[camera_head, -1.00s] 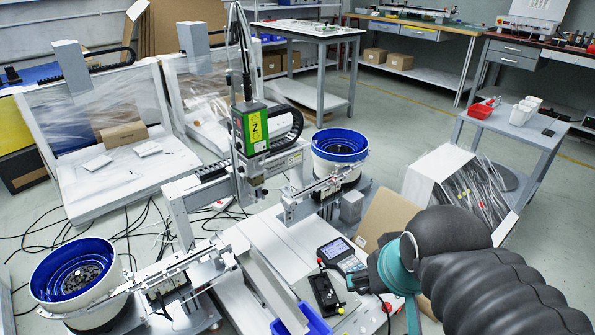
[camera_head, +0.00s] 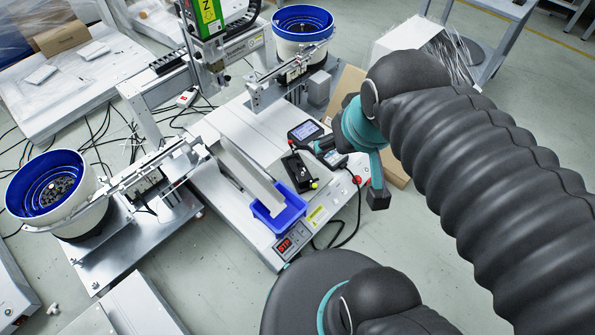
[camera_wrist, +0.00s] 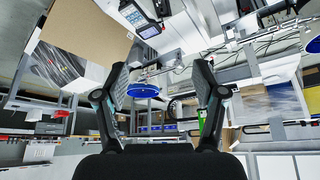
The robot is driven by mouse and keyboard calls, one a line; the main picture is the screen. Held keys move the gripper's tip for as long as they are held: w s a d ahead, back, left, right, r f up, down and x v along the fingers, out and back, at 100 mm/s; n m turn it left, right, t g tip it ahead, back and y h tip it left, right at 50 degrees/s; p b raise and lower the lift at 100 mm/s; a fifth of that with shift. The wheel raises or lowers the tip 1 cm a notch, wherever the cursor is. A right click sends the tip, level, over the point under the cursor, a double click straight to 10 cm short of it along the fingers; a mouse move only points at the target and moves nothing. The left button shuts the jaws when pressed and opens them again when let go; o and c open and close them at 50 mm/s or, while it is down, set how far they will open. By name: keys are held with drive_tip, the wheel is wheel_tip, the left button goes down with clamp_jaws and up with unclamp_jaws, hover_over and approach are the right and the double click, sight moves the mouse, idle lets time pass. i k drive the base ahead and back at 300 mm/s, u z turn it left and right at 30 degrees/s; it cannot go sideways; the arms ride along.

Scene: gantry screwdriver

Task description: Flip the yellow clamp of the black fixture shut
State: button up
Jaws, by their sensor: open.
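The small black fixture (camera_head: 299,172) lies on the white machine bed, between the pendant and the blue bin. A small yellow part (camera_head: 314,184) shows at its right end; whether the clamp stands up or lies shut is too small to tell. My gripper (camera_wrist: 160,85) is open and empty in the wrist view, its two dark fingers wide apart. In the head view my gripper's dark end is close to the pendant and the fixture's upper right, apart or touching I cannot tell. The fixture is not clearly visible in the wrist view.
The pendant with a lit screen (camera_head: 305,131) stands just behind the fixture; it also shows in the wrist view (camera_wrist: 150,31). A blue bin (camera_head: 279,212) is in front. A red button (camera_head: 357,180) and a cable are to the right. Bowl feeders (camera_head: 303,22) stand around.

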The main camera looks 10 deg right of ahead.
sight(314, 185)
drive_tip(key=k, duration=1.2)
drive_tip(key=z, duration=0.8)
drive_tip(key=i, duration=1.25)
drive_tip(key=u, duration=0.8)
